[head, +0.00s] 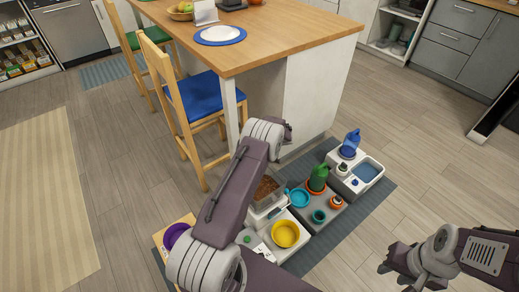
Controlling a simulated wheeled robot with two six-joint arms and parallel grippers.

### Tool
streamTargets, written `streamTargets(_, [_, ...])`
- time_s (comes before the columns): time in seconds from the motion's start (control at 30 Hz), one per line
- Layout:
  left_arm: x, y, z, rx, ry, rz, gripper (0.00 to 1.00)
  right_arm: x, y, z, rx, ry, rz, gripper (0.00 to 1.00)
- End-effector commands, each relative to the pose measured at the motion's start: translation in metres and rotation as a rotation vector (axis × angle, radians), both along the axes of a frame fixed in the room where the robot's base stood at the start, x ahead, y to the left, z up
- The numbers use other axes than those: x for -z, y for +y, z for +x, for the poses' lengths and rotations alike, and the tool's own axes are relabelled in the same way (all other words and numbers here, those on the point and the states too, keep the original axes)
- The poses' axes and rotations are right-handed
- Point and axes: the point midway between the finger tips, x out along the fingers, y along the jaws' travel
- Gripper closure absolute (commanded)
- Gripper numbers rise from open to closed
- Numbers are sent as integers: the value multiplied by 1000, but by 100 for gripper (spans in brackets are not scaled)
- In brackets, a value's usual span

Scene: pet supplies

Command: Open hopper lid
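A pet feeder stands on the floor mat, with a hopper (267,187) of brown kibble at its back and a yellow bowl (285,234) at its front. My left arm crosses in front of the feeder's left side and hides part of the hopper. I cannot make out the lid or tell how it stands. My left gripper cannot be made out; only the arm's links and a bent joint show above the hopper. My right gripper (394,273) is at the lower right, well apart from the feeder, with its dark fingers spread and nothing between them.
A wooden table (290,40) and blue-seated chair (211,97) stand behind.

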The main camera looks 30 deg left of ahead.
Motion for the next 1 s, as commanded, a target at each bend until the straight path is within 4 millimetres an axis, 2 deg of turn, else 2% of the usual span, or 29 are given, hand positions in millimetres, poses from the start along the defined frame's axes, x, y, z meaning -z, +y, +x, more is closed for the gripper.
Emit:
streamTargets(0.2, [-4,8,4,-1,-4,5,100,-1,0,0,0,0,0,64])
streamTargets(0.6, [-5,9,5,1,-5,6,100,-1,0,0,0,0,0,64])
streamTargets(0.63, [-5,9,5,1,-5,5,40,-1,0,0,0,0,0,64])
streamTargets(0.7, [-5,9,5,1,-4,5,24,-1,0,0,0,0,0,64])
streamTargets(1.0, [-4,7,4,1,-1,2,24,-1,0,0,0,0,0,64])
